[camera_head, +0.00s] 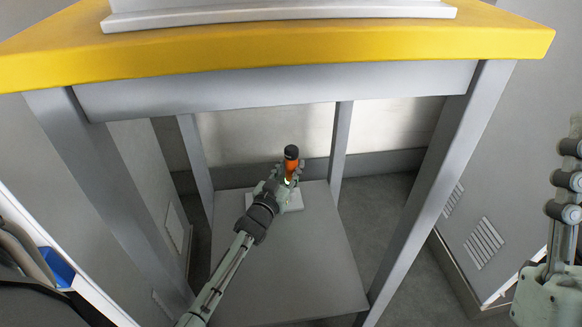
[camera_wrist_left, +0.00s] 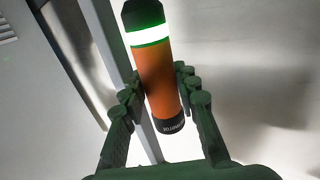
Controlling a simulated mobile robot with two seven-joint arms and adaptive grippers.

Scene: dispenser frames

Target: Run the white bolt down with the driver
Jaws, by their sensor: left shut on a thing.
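My left gripper (camera_head: 282,177) is shut on the driver (camera_head: 291,167), with its arm reaching in under the table. The driver has an orange body and a black end that points up in the head view. In the left wrist view the driver (camera_wrist_left: 158,75) shows a glowing pale green band near one black end, and my left gripper's fingers (camera_wrist_left: 160,92) lie on both sides of it. The white bolt cannot be made out; the gripper and driver may hide it. My right gripper (camera_head: 566,180) is partly cut off at the right edge, away from the driver.
A light plate (camera_head: 294,199) lies under the gripper on the grey low shelf (camera_head: 320,285). The yellow tabletop (camera_head: 300,48) is above, with grey legs (camera_head: 440,190) on both sides. A blue bin (camera_head: 57,266) is at the far left. Most of the shelf is bare.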

